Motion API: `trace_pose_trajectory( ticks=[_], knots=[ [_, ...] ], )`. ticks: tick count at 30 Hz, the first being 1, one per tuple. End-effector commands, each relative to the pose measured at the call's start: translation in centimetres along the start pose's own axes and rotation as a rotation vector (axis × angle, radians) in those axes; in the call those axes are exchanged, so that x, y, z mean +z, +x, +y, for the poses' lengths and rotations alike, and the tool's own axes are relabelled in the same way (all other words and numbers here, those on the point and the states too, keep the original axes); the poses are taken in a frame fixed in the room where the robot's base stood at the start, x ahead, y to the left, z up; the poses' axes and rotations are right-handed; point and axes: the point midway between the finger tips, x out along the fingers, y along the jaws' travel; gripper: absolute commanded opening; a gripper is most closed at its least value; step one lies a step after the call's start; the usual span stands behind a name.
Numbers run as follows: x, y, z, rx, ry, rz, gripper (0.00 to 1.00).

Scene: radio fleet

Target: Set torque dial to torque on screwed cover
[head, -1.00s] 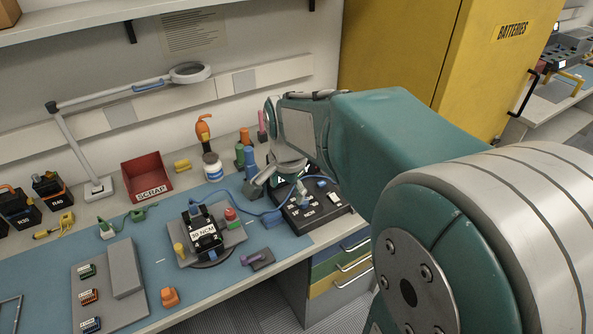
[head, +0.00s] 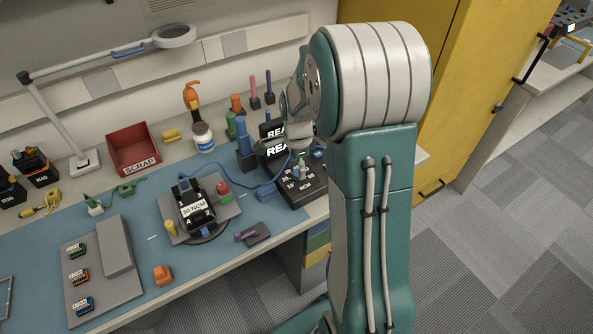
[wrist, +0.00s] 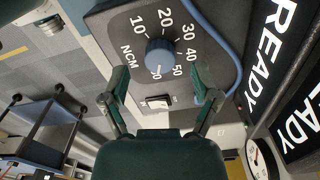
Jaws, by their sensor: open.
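The screwed cover (head: 197,210) is black, with a white label that looks like "30 NCM", and sits on a grey fixture on the blue mat. The torque dial (wrist: 160,54) is a blue knob on a dark control box (head: 301,190), inside a printed scale from 10 to 50 NCM. A small white mark shows at the knob's lower edge; the exact setting is hard to tell. My gripper (wrist: 161,80) is open, with one finger on each side below the knob in the wrist view, apart from it. In the head view my arm mostly hides the gripper.
A white rocker switch (wrist: 158,102) sits on the box beside the knob. A blue cable (wrist: 215,40) runs along the box. READY displays (head: 275,140) stand behind it. A red scrap bin (head: 133,148), bottles and a magnifier lamp (head: 173,37) stand at the back.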

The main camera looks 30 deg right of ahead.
Motion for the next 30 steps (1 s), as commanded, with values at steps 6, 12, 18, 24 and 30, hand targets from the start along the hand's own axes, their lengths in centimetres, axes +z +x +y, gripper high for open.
trace_pose_trajectory(
  ticks=[6,12,18,24,30],
  knots=[
    [0.2,2.3,0.1,0.001,0.000,0.002,0.79],
    [0.4,2.5,0.1,-0.001,0.000,0.005,0.79],
    [0.2,2.6,0.0,-0.001,0.000,0.003,0.39],
    [0.0,2.6,0.0,-0.001,0.001,0.002,0.00],
    [-0.1,2.6,0.0,-0.002,0.001,0.003,0.00]
  ],
)
